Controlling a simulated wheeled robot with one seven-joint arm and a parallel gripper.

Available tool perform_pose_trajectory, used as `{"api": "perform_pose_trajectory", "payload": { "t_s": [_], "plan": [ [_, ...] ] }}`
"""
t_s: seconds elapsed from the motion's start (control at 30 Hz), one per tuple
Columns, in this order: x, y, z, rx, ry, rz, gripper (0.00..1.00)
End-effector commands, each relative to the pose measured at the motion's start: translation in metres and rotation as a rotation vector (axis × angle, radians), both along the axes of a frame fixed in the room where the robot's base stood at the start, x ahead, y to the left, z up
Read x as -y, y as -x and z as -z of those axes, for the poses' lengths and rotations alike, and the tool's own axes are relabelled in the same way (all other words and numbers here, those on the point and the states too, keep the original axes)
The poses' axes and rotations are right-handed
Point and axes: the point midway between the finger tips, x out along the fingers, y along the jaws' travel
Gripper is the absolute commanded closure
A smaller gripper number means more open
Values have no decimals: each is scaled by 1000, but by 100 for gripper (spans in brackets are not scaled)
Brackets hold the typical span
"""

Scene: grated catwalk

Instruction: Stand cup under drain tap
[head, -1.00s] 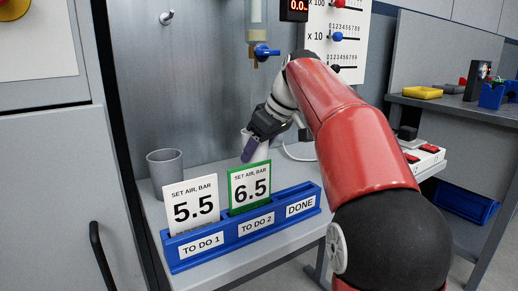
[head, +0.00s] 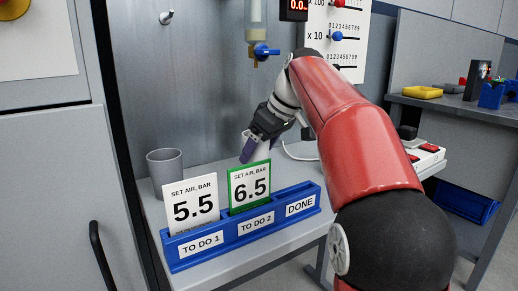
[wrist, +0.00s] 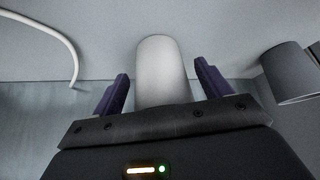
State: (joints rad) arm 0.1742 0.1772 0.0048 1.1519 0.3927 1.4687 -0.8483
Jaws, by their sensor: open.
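A pale cup (wrist: 162,72) stands between the two purple fingers of my gripper (wrist: 162,92) in the wrist view. The fingers are open, with a gap showing on each side of the cup. In the head view my gripper (head: 256,146) hides much of this cup (head: 264,151), which is on the bench behind the card 6.5. The drain tap (head: 264,51) has a blue handle and a short brass spout, below a clear tube. It is above my gripper, against the metal back panel. Nothing shows directly under the spout but my wrist and gripper lower down.
A grey cup (head: 165,170) stands at the bench's left; it also shows in the wrist view (wrist: 288,74). A blue rack (head: 215,243) holds cards 5.5 (head: 194,208) and 6.5 (head: 249,187) along the front edge. A white hose (head: 300,152) curves at the right.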

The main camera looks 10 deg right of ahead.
Motion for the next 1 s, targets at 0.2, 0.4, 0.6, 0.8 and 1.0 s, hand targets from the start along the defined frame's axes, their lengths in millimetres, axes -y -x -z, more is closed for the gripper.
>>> {"api": "perform_pose_trajectory", "payload": {
  "t_s": [0.2, 0.4, 0.6, 0.8, 1.0],
  "plan": [
    [15, 17, -43, 4, 2, 2, 23],
    [28, 32, -78, 5, 1, 2, 23],
    [36, 41, -96, 2, 0, 2, 23],
    [37, 43, -98, 1, 1, 0, 23],
    [37, 43, -98, 1, 0, 0, 23]
  ]
}}
